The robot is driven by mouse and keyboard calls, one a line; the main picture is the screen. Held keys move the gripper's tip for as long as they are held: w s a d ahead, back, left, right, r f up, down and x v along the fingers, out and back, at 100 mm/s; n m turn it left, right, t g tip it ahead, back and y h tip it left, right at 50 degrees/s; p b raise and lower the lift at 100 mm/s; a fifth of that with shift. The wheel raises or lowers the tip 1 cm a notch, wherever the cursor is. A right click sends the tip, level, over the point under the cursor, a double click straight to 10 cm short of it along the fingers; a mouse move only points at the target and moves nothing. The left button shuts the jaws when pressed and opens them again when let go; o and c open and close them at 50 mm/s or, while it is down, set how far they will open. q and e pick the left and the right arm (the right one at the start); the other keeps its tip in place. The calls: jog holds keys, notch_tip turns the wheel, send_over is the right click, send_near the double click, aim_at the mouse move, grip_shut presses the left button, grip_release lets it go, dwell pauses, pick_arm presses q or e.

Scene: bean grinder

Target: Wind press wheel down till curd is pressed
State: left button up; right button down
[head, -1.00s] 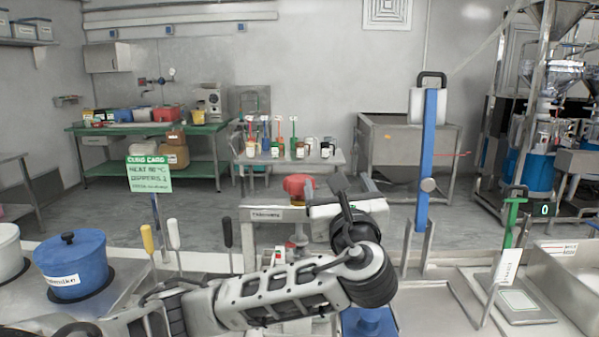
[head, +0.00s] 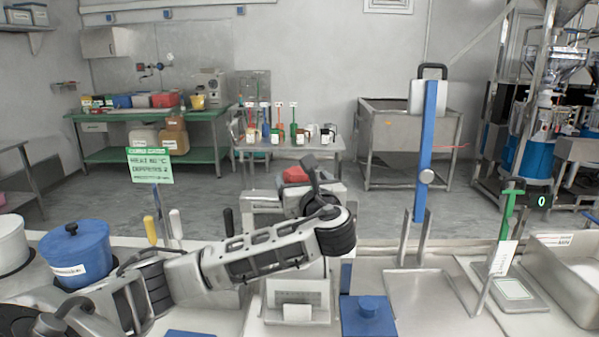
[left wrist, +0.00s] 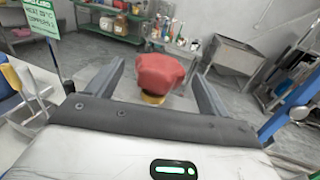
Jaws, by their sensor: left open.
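The red press wheel (head: 295,175) shows on top of the press, partly hidden behind my left wrist in the head view. In the left wrist view the red wheel (left wrist: 160,74) sits on a yellowish hub, between and beyond the two fingers. My left gripper (left wrist: 158,75) is open and its fingers stand apart on either side of the wheel; I cannot tell whether they touch it. In the head view my left gripper (head: 310,172) is at the wheel, seen from behind. The curd is not visible. My right gripper is not in view.
A blue pot (head: 76,254) stands at the left, with several upright handled tools beside it. A green card (head: 150,165) stands behind them. A tall blue lever (head: 427,150) rises right of the press.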

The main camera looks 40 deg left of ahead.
aim_at(301, 180)
pick_arm(q)
jog(key=shift+x, duration=1.7)
jog(key=c, duration=1)
jog(key=shift+m+t+h, duration=0.3)
jog(key=shift+t+h, duration=0.1)
jog(key=shift+t, duration=0.1)
